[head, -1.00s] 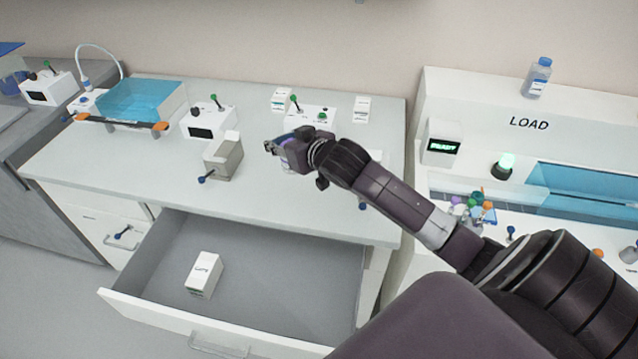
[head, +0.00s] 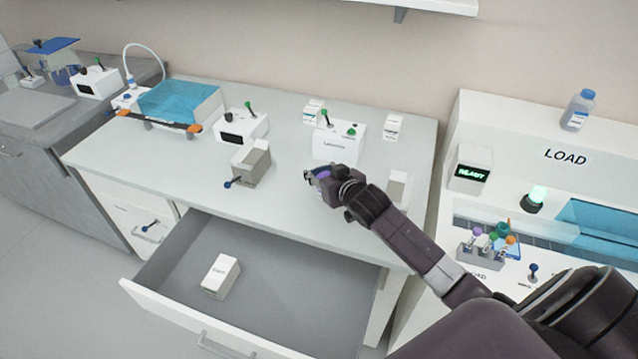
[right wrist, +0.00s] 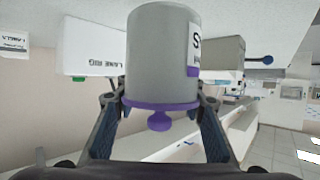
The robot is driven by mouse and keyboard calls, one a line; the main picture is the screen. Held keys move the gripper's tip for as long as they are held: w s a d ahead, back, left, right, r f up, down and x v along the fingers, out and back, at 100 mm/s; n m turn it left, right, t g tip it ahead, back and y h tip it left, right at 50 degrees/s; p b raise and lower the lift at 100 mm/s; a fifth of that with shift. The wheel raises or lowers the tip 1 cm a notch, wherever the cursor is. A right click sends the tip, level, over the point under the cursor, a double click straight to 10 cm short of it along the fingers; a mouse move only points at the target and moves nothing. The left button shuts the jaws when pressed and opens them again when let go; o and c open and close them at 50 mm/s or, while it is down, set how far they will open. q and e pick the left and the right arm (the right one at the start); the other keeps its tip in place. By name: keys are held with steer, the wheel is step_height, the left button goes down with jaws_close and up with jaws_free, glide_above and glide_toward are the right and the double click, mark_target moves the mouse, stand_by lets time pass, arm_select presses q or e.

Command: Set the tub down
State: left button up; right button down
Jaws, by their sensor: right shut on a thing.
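The tub (right wrist: 163,55) is a grey cylinder with a purple lid, a purple knob and a partly visible dark-lettered label. It fills the middle of the right wrist view, lid toward the bottom of the picture. My right gripper (right wrist: 160,104) is shut on it, one finger on each side near the lid. In the head view my right gripper (head: 318,174) is over the bench top (head: 290,205), right of a grey box, and mostly hides the tub; only a bit of purple shows. I cannot tell whether the tub touches the bench. My left gripper is not in view.
A white device (head: 338,142) with a green knob stands behind my gripper. The grey box (head: 250,165) with a blue-knobbed lever is to its left. An open drawer (head: 185,318) holding a white carton (head: 221,276) juts out below. Bare bench lies in front.

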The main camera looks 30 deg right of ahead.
step_height(320, 180, down, 5)
steer(key=shift+f, duration=0.1)
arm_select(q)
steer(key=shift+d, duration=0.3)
arm_select(e)
steer(key=shift+f, duration=0.15)
steer(key=c, duration=1.2)
jaws_free()
steer(key=shift+c, duration=0.2)
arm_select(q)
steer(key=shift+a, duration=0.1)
